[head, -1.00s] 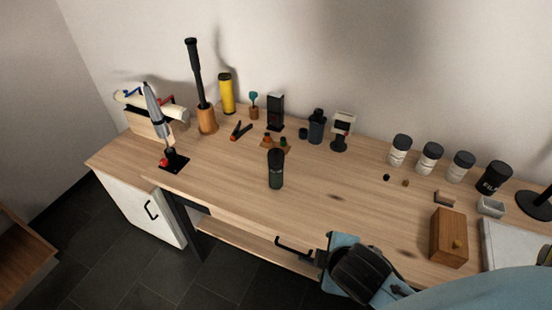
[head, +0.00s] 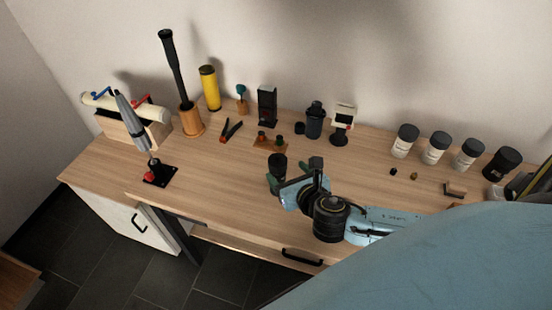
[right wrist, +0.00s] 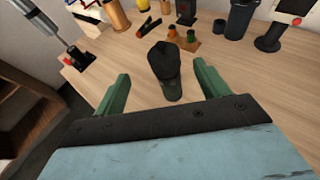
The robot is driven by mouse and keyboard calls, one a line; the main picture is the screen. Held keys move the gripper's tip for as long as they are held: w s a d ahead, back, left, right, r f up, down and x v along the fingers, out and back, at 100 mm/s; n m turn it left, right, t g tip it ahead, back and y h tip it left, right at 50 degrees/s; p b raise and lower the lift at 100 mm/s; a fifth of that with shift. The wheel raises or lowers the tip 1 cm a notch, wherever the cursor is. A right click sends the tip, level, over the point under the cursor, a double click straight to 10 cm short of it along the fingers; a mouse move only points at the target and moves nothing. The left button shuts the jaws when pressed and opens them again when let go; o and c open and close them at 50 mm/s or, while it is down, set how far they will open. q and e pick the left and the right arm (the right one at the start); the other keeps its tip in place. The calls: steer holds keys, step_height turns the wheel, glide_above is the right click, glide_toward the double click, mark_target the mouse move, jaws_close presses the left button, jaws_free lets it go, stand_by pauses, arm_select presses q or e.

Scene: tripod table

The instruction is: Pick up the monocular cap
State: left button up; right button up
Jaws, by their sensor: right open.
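A dark green upright cylinder with a black cap-like top, which looks like the monocular with its cap (head: 278,162), stands on the wooden table. In the right wrist view the black top (right wrist: 164,58) and part of the green body (right wrist: 172,89) show between my fingers. My right gripper (head: 292,174) is open, with its green fingers on either side of the cylinder and apart from it. The fingers also show in the right wrist view (right wrist: 162,70). My left gripper is not in view.
A small wooden stand (head: 270,144) with small pieces is just behind the cylinder. A dark canister (head: 314,121) and a small webcam-like device (head: 341,125) stand further back. White jars (head: 404,141) are on the right. The table (head: 215,185) left of the cylinder is clear.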

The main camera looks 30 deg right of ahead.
mark_target(278, 161)
steer(key=x, duration=0.3)
steer(key=shift+x, duration=0.85)
steer(key=x, duration=0.2)
steer(key=shift+w+d+f+b, duration=0.15)
steer(key=shift+w+d+b, duration=0.15)
steer(key=shift+w+d, duration=0.05)
steer(key=shift+w+f, duration=0.15)
steer(key=shift+w, duration=0.4)
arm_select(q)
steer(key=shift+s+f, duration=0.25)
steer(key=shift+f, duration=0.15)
arm_select(e)
steer(key=c, duration=1)
